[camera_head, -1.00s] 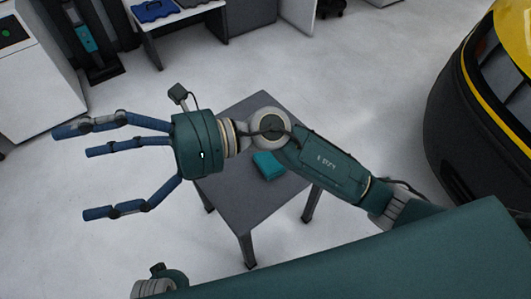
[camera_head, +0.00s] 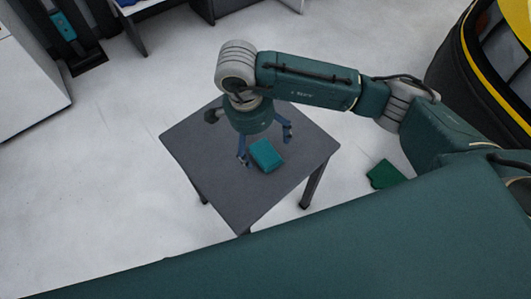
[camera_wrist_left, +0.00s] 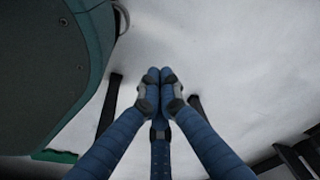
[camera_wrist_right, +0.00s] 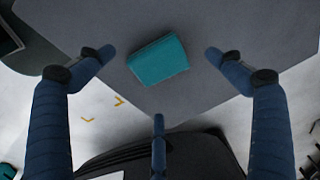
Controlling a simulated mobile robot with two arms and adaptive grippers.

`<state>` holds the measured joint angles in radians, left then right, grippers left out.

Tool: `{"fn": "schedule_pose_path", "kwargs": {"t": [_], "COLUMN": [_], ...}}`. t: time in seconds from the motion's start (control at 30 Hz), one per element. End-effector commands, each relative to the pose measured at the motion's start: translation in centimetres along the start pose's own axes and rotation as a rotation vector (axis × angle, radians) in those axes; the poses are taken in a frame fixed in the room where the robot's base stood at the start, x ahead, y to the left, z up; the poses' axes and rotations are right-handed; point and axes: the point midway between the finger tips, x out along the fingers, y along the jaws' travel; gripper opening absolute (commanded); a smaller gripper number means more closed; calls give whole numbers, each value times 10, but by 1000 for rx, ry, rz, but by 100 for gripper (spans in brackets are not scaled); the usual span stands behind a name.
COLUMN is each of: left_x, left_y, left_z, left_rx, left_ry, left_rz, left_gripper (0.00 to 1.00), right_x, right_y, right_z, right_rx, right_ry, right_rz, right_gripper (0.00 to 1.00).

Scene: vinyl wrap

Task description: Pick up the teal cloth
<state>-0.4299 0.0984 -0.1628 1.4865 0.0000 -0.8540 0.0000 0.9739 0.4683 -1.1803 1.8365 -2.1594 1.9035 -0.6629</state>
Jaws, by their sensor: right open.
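The teal cloth (camera_head: 266,156) is a small folded block lying on the small grey table (camera_head: 240,205). In the right wrist view the cloth (camera_wrist_right: 158,60) shows between the spread fingertips, towards the top of the picture. My right gripper (camera_head: 265,146) points down over the table, open and empty, with its fingers around the cloth's place and apart from it. How high the fingertips are above the tabletop is hard to tell. My left gripper (camera_wrist_left: 160,76) shows only in the left wrist view, its fingers drawn together with nothing visible between them.
The table has bare room around the cloth. A yellow and black vehicle (camera_head: 460,80) stands at the right. A white cabinet (camera_head: 30,70) stands at the far left, with desks at the back. Open pale floor surrounds the table.

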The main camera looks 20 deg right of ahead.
Motion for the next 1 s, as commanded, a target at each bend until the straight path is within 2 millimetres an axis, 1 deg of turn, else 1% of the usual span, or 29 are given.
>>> {"fn": "schedule_pose_path", "kwargs": {"t": [0.17, 0.3, 0.4, 0.5, 0.7, 0.77, 0.8, 0.97, 1.0], "left_x": [-2, -3, -6, -8, -9, -9, -9, -8, -8], "left_y": [-1, -1, -1, -1, -2, -2, -2, -2, -2], "left_z": [-2, -4, -6, -10, -12, -11, -11, -9, -8], "left_rx": [0, 0, -1, -1, -2, -2, -2, -2, -2], "left_ry": [2, 4, 3, 10, 12, 11, 11, 7, 6], "left_rz": [-1, -1, -1, -2, -2, -2, -2, -2, -2], "left_gripper": [0, 0, 0, 0, 0, 0, 0, 0, 0], "right_x": [17, 39, 50, 55, 55, 55, 55, 55, 55], "right_y": [2, 4, 4, 3, 3, 3, 3, 3, 3], "right_z": [-2, -5, -4, -4, -4, -4, -4, -4, -4], "right_rx": [2, 2, 1, 0, 0, 0, 0, 0, 0], "right_ry": [-2, -3, -2, -3, -3, -3, -3, -3, -3], "right_rz": [4, 3, 2, 0, -1, -1, -1, -1, 0], "right_gripper": [92, 92, 92, 92, 92, 82, 74, 42, 41]}}
